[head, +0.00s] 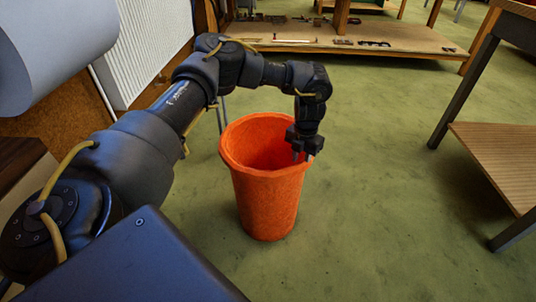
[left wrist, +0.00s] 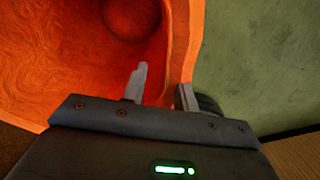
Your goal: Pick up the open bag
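The open bag (head: 268,195) is orange and looks like a stiff, upright, bucket-shaped container with a thick rim. It stands on the green floor in the middle of the head view, and it fills the left of the left wrist view (left wrist: 70,60). My left gripper (head: 303,156) points down at the bag's right rim. In the left wrist view its two fingers (left wrist: 160,85) are apart, one on the inner side and one by the outer side, with the rim wall between them. I cannot tell whether they touch it. My right gripper is in neither view.
A wooden table with a lower shelf (head: 500,155) and dark legs stands at the right. A low wooden platform (head: 340,38) with small items lies at the back. A white radiator (head: 155,45) is on the left wall. Green floor (head: 385,190) is clear right of the bag.

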